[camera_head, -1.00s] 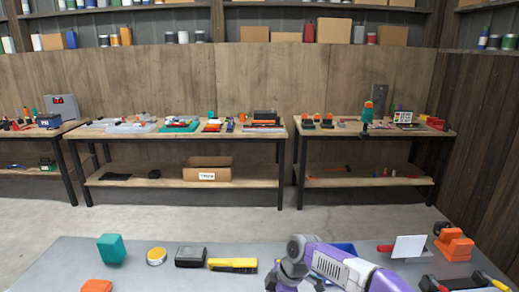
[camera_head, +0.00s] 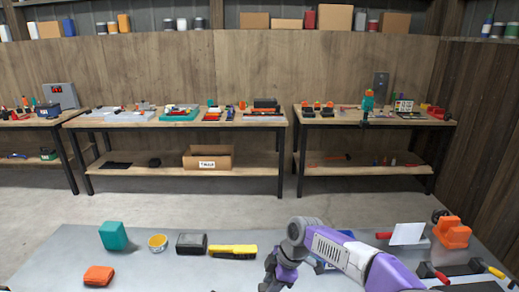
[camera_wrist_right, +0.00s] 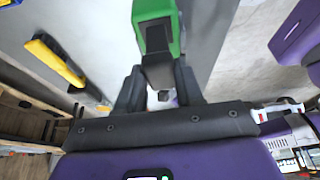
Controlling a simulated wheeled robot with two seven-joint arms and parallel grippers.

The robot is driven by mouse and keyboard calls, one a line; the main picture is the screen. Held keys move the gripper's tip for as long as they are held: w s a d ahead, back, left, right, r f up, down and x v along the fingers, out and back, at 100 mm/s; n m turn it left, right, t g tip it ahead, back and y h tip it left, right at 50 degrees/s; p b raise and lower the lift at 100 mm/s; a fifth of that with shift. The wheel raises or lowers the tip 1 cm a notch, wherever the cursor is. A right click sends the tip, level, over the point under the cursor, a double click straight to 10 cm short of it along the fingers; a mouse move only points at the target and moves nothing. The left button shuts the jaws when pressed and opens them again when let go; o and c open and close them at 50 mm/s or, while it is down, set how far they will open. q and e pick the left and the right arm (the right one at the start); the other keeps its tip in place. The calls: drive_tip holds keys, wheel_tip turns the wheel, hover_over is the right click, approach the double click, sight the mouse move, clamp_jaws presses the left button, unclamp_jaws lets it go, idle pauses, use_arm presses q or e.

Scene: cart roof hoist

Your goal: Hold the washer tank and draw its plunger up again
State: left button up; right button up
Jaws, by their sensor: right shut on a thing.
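My right arm comes in from the right in the head view, its purple wrist bent down at the bottom edge, and its fingertips are out of that picture. In the right wrist view my right gripper (camera_wrist_right: 160,78) is shut on a green and black thing (camera_wrist_right: 157,28) that stands out beyond the fingers. I cannot tell whether this is the plunger's handle or another part of the washer tank. No whole tank or plunger rod shows clearly. My left gripper is not in view.
On the grey table are a teal block (camera_head: 114,236), a yellow round tin (camera_head: 158,243), a dark box (camera_head: 191,243), a yellow-black tool (camera_head: 232,251) and an orange block (camera_head: 98,276). A white card (camera_head: 408,234) and an orange device (camera_head: 452,232) are at right. Workbenches stand behind.

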drive_tip(key=shift+r, duration=0.95)
idle(0.5)
drive_tip(key=o, duration=1.1)
drive_tip(key=v, duration=0.6)
